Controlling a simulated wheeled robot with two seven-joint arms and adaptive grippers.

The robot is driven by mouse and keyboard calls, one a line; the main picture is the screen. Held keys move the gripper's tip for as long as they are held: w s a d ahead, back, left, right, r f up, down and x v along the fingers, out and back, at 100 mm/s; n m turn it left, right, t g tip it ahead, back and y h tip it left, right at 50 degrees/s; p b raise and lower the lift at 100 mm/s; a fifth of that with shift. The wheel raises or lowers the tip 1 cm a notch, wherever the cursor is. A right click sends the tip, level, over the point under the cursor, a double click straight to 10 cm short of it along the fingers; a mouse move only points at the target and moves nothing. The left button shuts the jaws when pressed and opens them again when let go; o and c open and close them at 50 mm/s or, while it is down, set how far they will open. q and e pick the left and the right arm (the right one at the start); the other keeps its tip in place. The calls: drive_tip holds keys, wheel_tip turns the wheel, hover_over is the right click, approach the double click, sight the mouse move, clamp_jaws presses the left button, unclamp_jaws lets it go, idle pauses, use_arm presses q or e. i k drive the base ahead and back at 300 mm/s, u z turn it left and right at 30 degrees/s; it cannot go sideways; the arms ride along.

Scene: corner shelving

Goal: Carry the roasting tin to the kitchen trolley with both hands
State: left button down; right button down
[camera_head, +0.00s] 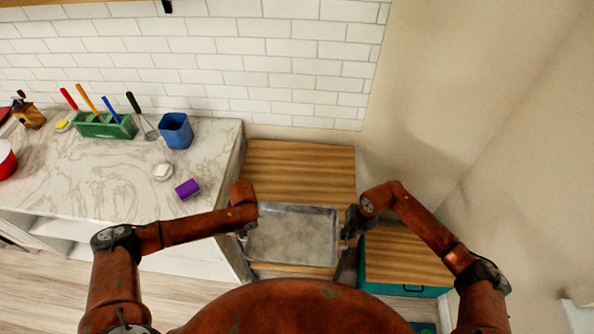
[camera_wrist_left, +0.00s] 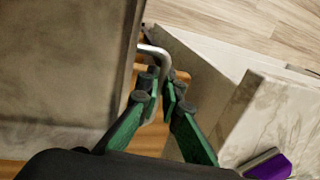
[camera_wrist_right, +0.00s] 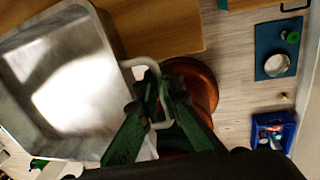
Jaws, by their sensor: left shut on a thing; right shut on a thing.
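The roasting tin (camera_head: 292,236) is a grey metal rectangular pan, empty and roughly level, in front of my body. My left gripper (camera_head: 242,230) is shut on its left wire handle (camera_wrist_left: 154,54). My right gripper (camera_head: 350,226) is shut on its right handle (camera_wrist_right: 138,62). The tin is over the front part of a wooden top (camera_head: 300,165), which may be the kitchen trolley; wood shows behind it and in a strip in front. I cannot tell whether the tin touches the wood. The tin also fills the left of the right wrist view (camera_wrist_right: 75,85).
A marble counter (camera_head: 80,180) stands close on the left, with a blue cup (camera_head: 176,130), a green utensil holder (camera_head: 105,126) and a purple block (camera_head: 187,189). A lower wooden-topped teal unit (camera_head: 400,255) is at the right. A blue crate (camera_wrist_right: 272,130) stands on the floor.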

sight(296, 187)
drive_tip(key=i, duration=0.9)
